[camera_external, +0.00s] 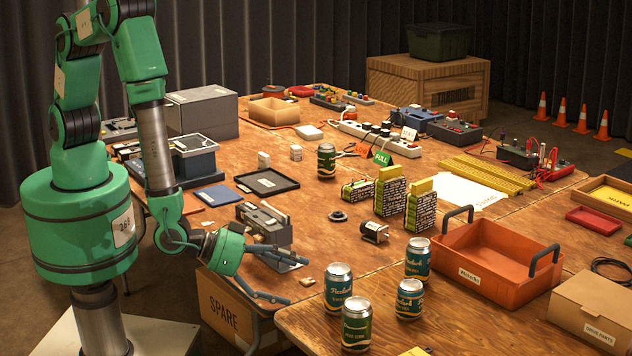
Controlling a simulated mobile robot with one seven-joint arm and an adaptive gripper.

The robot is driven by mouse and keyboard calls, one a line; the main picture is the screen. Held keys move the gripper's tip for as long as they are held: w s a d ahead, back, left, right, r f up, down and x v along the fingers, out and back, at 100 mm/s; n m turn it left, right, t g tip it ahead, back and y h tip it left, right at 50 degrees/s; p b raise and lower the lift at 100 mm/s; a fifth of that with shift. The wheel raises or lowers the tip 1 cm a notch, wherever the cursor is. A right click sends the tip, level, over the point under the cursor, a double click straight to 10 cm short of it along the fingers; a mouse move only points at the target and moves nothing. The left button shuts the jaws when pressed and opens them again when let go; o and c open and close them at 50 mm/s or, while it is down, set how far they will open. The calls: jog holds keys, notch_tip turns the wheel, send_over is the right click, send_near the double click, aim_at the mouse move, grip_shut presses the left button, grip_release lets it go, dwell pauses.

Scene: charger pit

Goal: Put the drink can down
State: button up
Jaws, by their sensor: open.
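Several green and silver drink cans stand upright on the wooden tables. A group stands at the front: one can (338,287) nearest my gripper, one (357,325) at the front edge of view, one (409,300) to the right, and one (418,260) behind it. Another can (326,161) stands alone farther back. My gripper (297,281) is open, its two dark fingers spread and pointing right, low over the table edge. Nothing shows between the fingers. It is left of the nearest front can and apart from it. Which can the task means cannot be told.
An orange tray (480,275) with dark handles is right of the cans, beside a cardboard box (597,305). A grey device (265,225) is just behind my gripper. Bare wood shows around the dark motor (374,232).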

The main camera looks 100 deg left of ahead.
dwell(0.5)
notch_tip(320, 180, up, 21)
jog(key=w+a+g+h, duration=0.1)
jog(key=g+h, duration=0.1)
jog(key=h, duration=0.3)
jog(key=s+a+r+m+g, duration=0.1)
jog(key=s+a+r, duration=0.35)
jog(key=r, duration=0.25)
jog(key=s+a+r+m+g, duration=0.1)
jog(key=s+a+r+m, duration=0.15)
jog(key=s+r, duration=0.35)
jog(key=s+a+r+g, duration=0.1)
jog(key=s+a+r, duration=0.1)
jog(key=s+a, duration=0.3)
jog(key=s+a+r+g+y, duration=0.1)
jog(key=s+a, duration=0.5)
jog(key=s, duration=0.7)
jog(key=s+a+r+g+y, duration=0.1)
jog(key=s+a+r, duration=0.2)
jog(key=s, duration=0.6)
jog(key=shift+a+r, duration=0.4)
jog(key=shift+a, duration=0.75)
